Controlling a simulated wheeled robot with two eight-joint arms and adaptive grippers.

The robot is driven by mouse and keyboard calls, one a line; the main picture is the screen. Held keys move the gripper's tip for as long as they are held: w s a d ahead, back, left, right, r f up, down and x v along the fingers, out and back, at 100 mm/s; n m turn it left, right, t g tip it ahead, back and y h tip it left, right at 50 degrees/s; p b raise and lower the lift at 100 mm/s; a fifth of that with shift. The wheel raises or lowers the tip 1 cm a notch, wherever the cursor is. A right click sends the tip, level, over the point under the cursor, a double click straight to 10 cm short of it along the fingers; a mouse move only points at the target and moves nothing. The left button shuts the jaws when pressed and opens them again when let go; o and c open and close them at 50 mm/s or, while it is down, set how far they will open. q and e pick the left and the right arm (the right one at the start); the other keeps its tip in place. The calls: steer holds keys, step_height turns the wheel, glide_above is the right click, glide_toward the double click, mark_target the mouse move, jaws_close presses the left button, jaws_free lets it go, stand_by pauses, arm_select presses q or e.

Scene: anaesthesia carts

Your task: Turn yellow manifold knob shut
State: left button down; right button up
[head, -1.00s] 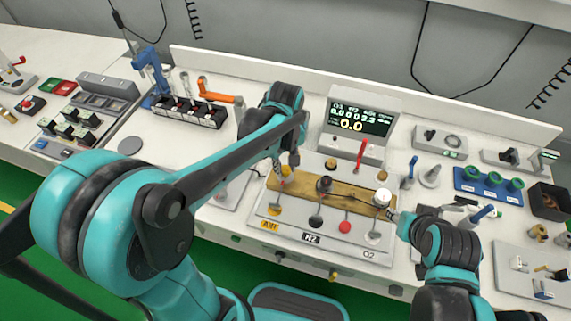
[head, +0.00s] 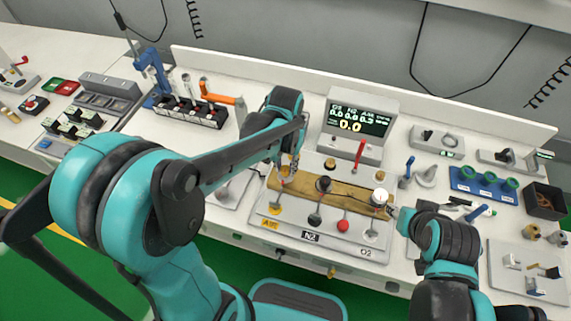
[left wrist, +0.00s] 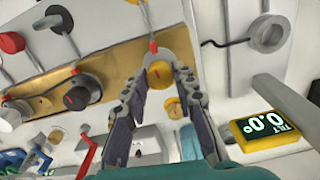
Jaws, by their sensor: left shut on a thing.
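The yellow manifold knob (left wrist: 160,75) has a red mark and sits between the fingertips of my left gripper (left wrist: 155,62) in the left wrist view. The fingers are closed on its sides. In the head view my left gripper (head: 290,172) reaches down to the left end of the brass manifold bar (head: 345,192) and largely hides the knob.
A black knob (head: 323,185) stands mid-bar, close to my left gripper. Behind the manifold are a display box (head: 358,120) and a red lever (head: 360,150). In the left wrist view a yellow tilt display (left wrist: 265,122) reads 0.0. Blue-based green rings (head: 487,178) stand to the right.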

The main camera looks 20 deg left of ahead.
mark_target(285, 169)
arm_select(q)
steer(key=shift+m, duration=0.6)
steer(key=c, duration=1.2)
jaws_free()
step_height(285, 169, up, 12)
